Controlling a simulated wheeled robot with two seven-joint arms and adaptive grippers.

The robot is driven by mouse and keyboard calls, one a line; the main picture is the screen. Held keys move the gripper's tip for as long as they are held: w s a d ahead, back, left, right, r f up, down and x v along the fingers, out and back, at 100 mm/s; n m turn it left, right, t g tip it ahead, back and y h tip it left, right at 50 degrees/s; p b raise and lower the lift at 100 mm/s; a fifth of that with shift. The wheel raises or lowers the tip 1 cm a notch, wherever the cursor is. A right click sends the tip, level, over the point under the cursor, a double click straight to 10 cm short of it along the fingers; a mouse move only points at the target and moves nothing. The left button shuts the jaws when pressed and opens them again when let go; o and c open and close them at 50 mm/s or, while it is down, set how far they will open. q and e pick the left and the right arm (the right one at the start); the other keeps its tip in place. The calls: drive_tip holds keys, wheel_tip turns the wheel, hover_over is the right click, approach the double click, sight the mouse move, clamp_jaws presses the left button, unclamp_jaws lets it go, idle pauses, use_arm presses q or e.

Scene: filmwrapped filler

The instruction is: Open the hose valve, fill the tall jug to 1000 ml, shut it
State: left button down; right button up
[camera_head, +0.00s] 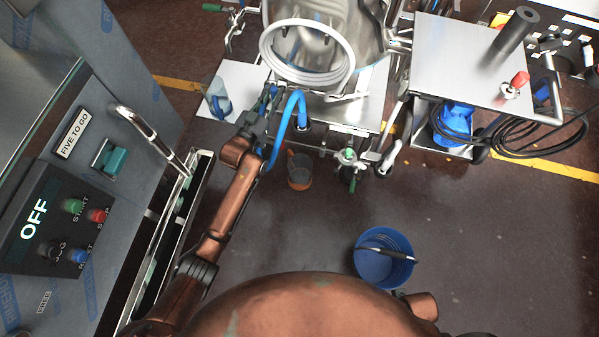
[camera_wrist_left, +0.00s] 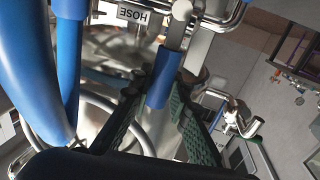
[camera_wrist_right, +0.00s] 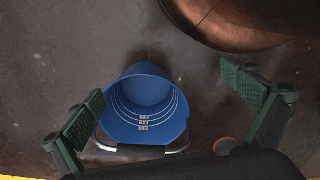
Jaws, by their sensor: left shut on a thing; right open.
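My left gripper (camera_head: 266,102) is at the steel trolley, beside a thick blue hose (camera_head: 291,108). In the left wrist view its fingers (camera_wrist_left: 162,88) are shut on a blue valve handle (camera_wrist_left: 163,77), just below a HOSE label (camera_wrist_left: 133,14). A clear, blue-tinted jug (camera_head: 216,100) stands on a pale plate left of the trolley; I cannot read its level. A blue bucket (camera_head: 398,268) with inner ring marks stands on the floor and also shows in the right wrist view (camera_wrist_right: 145,90). My right gripper (camera_wrist_right: 168,105) is open and empty above it.
A shiny steel vessel (camera_head: 318,40) sits on the trolley. A control panel (camera_head: 60,220) reading OFF is at left. A second steel cart (camera_head: 470,60) is at right.

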idle(0.3)
use_arm(q)
drive_tip(key=shift+f+b, duration=0.15)
drive_tip(key=shift+b, duration=0.25)
drive_tip(key=a+n, duration=0.1)
drive_tip(key=n, duration=0.1)
drive_tip(key=w+a+n+t, duration=0.1)
drive_tip(key=a+n, duration=0.1)
drive_tip(key=shift+f+n, duration=0.15)
drive_tip(key=shift+n, duration=0.25)
idle(6.5)
